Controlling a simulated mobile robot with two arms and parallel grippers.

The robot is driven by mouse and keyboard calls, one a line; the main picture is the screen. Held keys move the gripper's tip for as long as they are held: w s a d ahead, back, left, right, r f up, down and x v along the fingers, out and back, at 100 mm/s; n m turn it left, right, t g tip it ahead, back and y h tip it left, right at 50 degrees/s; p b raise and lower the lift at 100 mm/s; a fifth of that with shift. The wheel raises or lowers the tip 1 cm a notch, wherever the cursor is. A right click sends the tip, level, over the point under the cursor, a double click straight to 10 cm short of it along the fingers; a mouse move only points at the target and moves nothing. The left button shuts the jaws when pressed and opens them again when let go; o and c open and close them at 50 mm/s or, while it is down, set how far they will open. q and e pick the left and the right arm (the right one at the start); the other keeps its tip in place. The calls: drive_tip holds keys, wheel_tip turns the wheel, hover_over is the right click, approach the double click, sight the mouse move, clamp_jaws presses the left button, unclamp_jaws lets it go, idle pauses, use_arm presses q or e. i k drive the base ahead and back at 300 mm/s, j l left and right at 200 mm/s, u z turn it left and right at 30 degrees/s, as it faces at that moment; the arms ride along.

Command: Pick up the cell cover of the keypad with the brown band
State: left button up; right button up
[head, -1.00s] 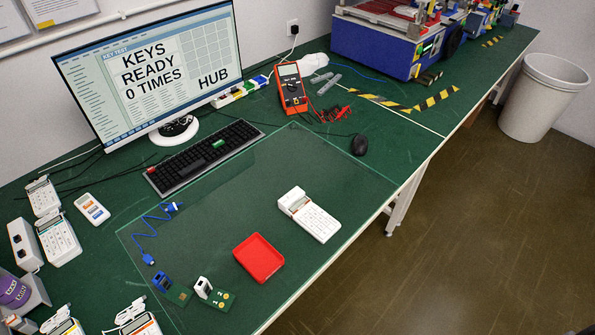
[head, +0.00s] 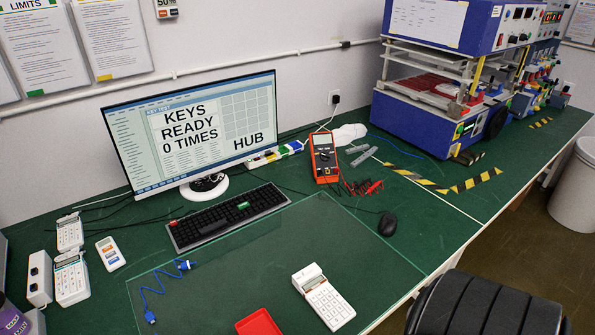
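A white keypad (head: 325,297) lies on the clear glass mat (head: 250,250), with a raised block at its far end. Another white keypad (head: 70,280) lies at the left edge of the table, and a smaller white one (head: 69,232) lies behind it. The bands on these keypads are too small for me to tell which is brown. I cannot make out a separate cell cover. Neither of my grippers is in view.
A red tray (head: 259,323) is cut off by the bottom edge. A blue cable (head: 160,290) lies on the mat's left. The black keyboard (head: 228,215), mouse (head: 388,224) and orange meter (head: 324,157) stand behind. A black ribbed shape (head: 485,305) covers the lower right.

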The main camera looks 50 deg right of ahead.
sight(302, 277)
drive_tip(key=k+l+u, duration=0.15)
drive_tip(key=l, duration=0.25)
drive_tip(key=k+l+u, duration=0.2)
drive_tip(key=l, duration=0.25)
drive_tip(key=k+l+u, duration=0.15)
drive_tip(key=l, duration=0.25)
drive_tip(key=k+l+u, duration=0.2)
drive_tip(key=l, duration=0.2)
drive_tip(key=k+l+u, duration=0.15)
drive_tip(key=l, duration=0.2)
